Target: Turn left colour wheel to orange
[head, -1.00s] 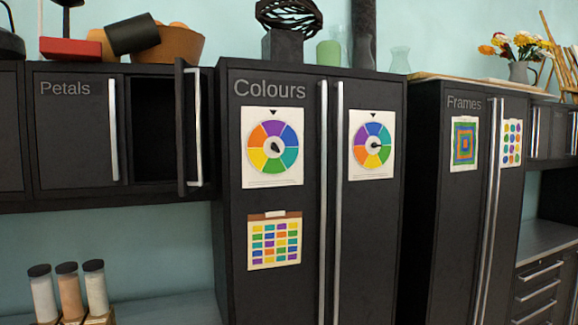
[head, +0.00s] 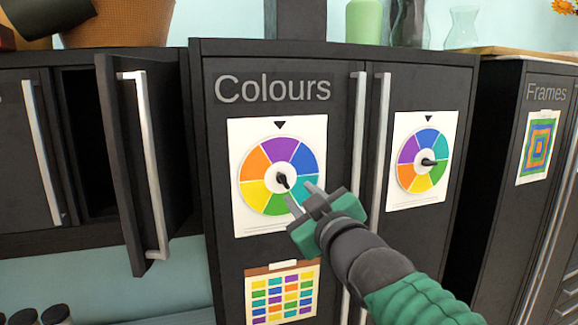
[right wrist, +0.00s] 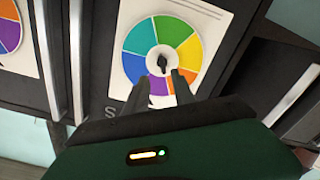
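The left colour wheel (head: 254,165) is on a white sheet on the left door of the Colours cabinet. Purple is under the black triangle mark (head: 280,125), with orange to its left and blue to its right. A black knob (head: 282,180) sits at the wheel's centre. My right gripper (head: 301,197) is open and empty, just in front of the wheel's lower right. In the right wrist view the wheel (right wrist: 172,31) appears upside down, with both fingers (right wrist: 160,90) apart near its purple side. Contact with the knob is not visible. My left gripper is out of view.
The right colour wheel (head: 408,152) is on the neighbouring door. Two long vertical handles (head: 358,150) stand between the wheels. A small cabinet door (head: 150,170) hangs open at left. A colour chart (head: 282,294) is below the left wheel.

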